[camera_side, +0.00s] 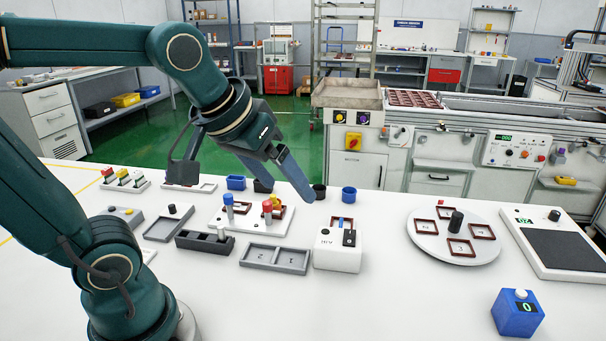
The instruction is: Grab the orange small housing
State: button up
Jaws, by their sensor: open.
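My gripper (244,188) is open, its two dark fingers spread wide and angled down, with nothing seen between them. It is over the back of a white plate (245,229) that holds several small coloured parts in red-brown frames. On the plate's right part a small orange-and-yellow piece (267,212) stands with a red part beside it. This may be the orange small housing; it is too small to be sure. No contact between gripper and parts is visible.
A grey two-pocket tray (276,270), a black block (190,241) and a white box (325,258) stand in front. Blue and black cups (349,194) stand behind. A round turntable (484,247) and a scale (541,220) are at right. The front middle of the table is clear.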

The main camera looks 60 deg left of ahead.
jog(key=w+a+f+n+g+y, duration=0.1)
jog(key=w+a+n, duration=0.2)
jog(key=w+a, duration=0.4)
jog(key=n+g, duration=0.3)
jog(key=n, duration=0.1)
send_over(273, 197)
jog(key=d, duration=0.3)
notch_tip(273, 197, down, 9)
jog(key=shift+n+g, duration=0.3)
jog(key=shift+g, duration=0.1)
jog(key=f, duration=0.1)
jog(key=a+f, duration=0.2)
jog(key=shift+s+a+f, duration=0.1)
jog(key=shift+s+f, duration=0.2)
jog(key=shift+f, duration=0.05)
jog(key=shift+x, duration=2.35)
jog(key=shift+r, duration=0.1)
grip_shut()
jog(key=shift+r, duration=0.1)
